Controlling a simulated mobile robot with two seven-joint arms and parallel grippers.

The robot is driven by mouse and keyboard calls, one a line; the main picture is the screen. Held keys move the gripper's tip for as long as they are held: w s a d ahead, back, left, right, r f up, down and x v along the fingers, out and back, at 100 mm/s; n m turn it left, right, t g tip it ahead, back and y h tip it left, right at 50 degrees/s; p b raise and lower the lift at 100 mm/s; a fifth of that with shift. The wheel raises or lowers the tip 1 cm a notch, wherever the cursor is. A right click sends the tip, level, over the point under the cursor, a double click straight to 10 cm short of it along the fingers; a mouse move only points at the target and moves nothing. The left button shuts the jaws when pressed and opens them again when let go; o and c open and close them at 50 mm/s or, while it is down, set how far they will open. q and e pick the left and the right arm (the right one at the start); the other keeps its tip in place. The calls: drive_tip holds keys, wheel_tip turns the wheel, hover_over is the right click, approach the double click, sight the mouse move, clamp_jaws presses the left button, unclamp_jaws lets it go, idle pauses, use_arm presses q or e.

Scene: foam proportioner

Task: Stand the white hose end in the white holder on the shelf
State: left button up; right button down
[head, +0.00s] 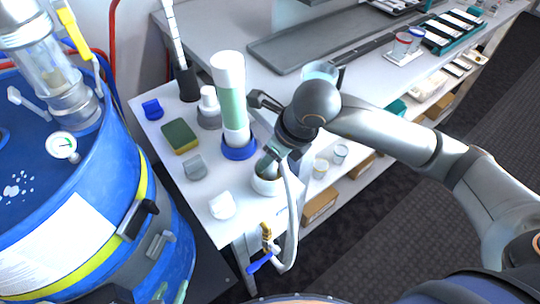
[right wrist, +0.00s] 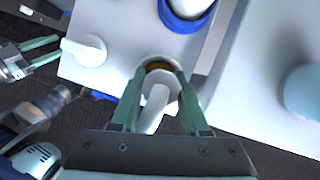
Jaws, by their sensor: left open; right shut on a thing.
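The white holder (head: 268,184) is a round cup at the front corner of the white shelf (head: 200,150). My right gripper (head: 268,163) is over the holder, its green fingers shut on the white hose end (right wrist: 156,97). In the right wrist view the holder's opening (right wrist: 157,66) lies right at the fingertips. Whether the end is inside or just above the rim is hidden by the fingers. The white hose (head: 292,205) hangs down past the shelf edge. My left gripper (right wrist: 58,49) is open and empty beside a white piece (right wrist: 86,50), at the left of the wrist view.
A clear tube with green contents (head: 232,100) stands in a blue ring (head: 239,149) close behind the holder. A sponge (head: 180,136), a white bottle (head: 209,107) and small caps are on the shelf. A blue drum (head: 90,170) stands left. A brass valve (head: 267,232) hangs below.

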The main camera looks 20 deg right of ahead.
drive_tip(key=shift+f, duration=0.25)
drive_tip(key=c, duration=0.7)
unclamp_jaws()
